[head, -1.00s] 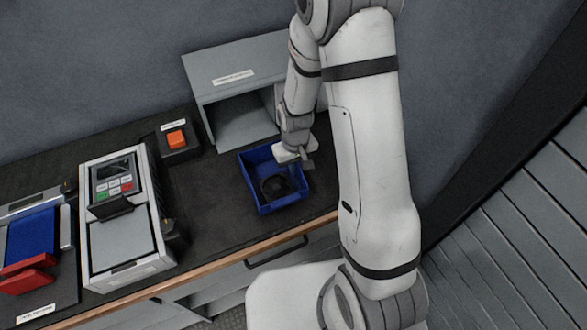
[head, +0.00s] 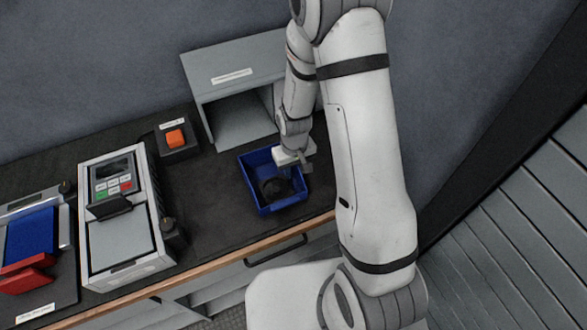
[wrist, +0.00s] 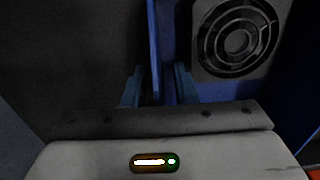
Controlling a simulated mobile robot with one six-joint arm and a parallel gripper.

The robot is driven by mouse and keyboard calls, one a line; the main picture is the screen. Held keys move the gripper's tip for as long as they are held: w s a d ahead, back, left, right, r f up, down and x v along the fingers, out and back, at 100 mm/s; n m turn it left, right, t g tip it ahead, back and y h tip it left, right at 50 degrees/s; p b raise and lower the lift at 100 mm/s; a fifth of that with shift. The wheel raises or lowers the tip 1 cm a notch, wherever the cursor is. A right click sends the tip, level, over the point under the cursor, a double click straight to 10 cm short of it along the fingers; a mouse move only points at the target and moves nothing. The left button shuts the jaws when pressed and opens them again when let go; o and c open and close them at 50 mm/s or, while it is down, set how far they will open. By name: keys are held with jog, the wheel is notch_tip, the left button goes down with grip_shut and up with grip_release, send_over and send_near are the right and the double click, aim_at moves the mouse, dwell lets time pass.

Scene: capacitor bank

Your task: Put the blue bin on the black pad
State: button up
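The blue bin (head: 287,206) stands on the dark worktop in the head view, in front of a grey open box. A dark round fan-like part lies in the bin; the wrist view shows this fan (wrist: 238,38) at the upper right. My gripper (head: 303,168) is at the bin's right rear rim, pointing down. In the wrist view my gripper (wrist: 158,88) has its two fingers apart, one on each side of the bin's blue wall (wrist: 155,45). Gaps show between wall and fingers. I cannot make out a separate black pad from the dark worktop.
The grey open box (head: 236,88) stands just behind the bin. An orange button box (head: 176,138) and a keypad device (head: 122,225) stand left. Further left are a blue block (head: 31,238) and red parts (head: 27,275). Worktop left of the bin is clear.

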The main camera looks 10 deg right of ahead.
notch_tip(320, 180, up, 13)
jog(key=shift+f, duration=0.2)
jog(key=s+d+r+m+t, duration=0.1)
jog(key=s+d+r, duration=0.2)
jog(key=s+r, duration=0.4)
jog(key=s+d+r+m+t, duration=0.2)
jog(key=s+d+r, duration=0.1)
jog(key=s+r, duration=0.5)
jog(key=shift+s+d+r, duration=0.3)
jog(key=shift+d+r, duration=0.1)
jog(key=shift+r, duration=0.25)
dwell(0.5)
